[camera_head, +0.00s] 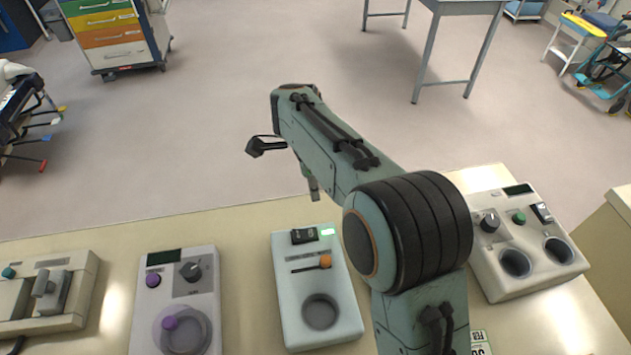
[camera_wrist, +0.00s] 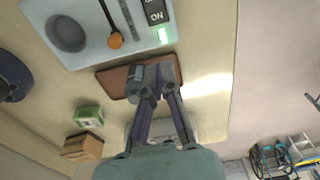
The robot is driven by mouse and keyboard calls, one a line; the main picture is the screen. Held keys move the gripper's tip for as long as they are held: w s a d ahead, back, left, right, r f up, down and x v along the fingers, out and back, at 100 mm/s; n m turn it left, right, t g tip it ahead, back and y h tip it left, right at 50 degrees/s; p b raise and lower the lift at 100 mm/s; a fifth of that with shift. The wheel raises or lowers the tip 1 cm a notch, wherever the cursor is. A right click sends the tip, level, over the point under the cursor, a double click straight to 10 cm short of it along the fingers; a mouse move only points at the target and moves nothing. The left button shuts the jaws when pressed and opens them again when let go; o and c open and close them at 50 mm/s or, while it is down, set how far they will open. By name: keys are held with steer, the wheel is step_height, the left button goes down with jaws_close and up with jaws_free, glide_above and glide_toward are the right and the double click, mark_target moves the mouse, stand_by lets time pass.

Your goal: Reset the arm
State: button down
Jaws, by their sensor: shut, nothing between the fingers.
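My arm reaches out over the counter in the head view. My gripper (camera_wrist: 151,80) shows in the wrist view with its two fingers brought together at the tips, shut and empty. In that view its fingertips appear in front of a brown board (camera_wrist: 110,83); I cannot tell the height between them. A pale device (camera_head: 287,311) with an ON switch, a lit green light, an orange-knobbed lever and a round recess stands on the counter left of my arm. It also shows at the top of the wrist view (camera_wrist: 87,47). My fingertips are not clear in the head view.
A device with a purple knob (camera_head: 153,280) and a grey-handled device (camera_head: 48,293) stand to the left, a two-recess device (camera_head: 525,265) to the right. A small green box (camera_wrist: 88,116) and a cardboard box (camera_wrist: 82,148) are on the counter. Open floor lies beyond.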

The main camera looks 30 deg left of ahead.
steer(key=shift+w+d+r, duration=0.1)
steer(key=shift+r, duration=0.85)
steer(key=w+d+r+m+t, duration=0.1)
steer(key=w+d+r+m, duration=0.15)
steer(key=d+r, duration=0.5)
steer(key=w+d+r+m+t, duration=0.1)
steer(key=w+d+r+m, duration=0.3)
steer(key=d, duration=0.6)
steer(key=s+d+r+n, duration=0.3)
steer(key=s+d, duration=0.4)
steer(key=d, duration=0.4)
steer(key=s+d+f+n+g, duration=0.1)
steer(key=s+f+n, duration=0.4)
steer(key=s+n, duration=0.2)
steer(key=s+d+f+n+g+y, duration=0.1)
steer(key=s+d+f+n, duration=0.1)
steer(key=s+f+n, duration=0.4)
steer(key=s, duration=0.5)
steer(key=shift+f+n+g+y, duration=0.2)
steer(key=shift+n+g+y, duration=0.1)
steer(key=shift+n+g, duration=0.1)
